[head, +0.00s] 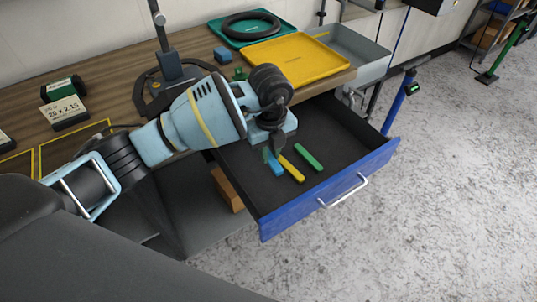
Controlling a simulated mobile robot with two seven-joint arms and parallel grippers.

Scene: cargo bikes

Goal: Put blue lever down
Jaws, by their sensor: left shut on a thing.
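My left gripper (272,151) points down over the open drawer and is shut on the blue lever (275,168). The lever's lower part shows below the fingers; its upper part is hidden by the gripper. I cannot tell whether it touches the drawer floor. A yellow lever (292,169) lies just to its right in the drawer, and a green lever (308,157) lies further right. The drawer (345,150) has a dark inside and a blue front. My right gripper is not in view.
The wooden workbench (110,95) carries a yellow tray (297,60), a green tray (282,33) with a black ring, a small blue block (222,55) and a labelled box (65,110). The drawer's right part is bare.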

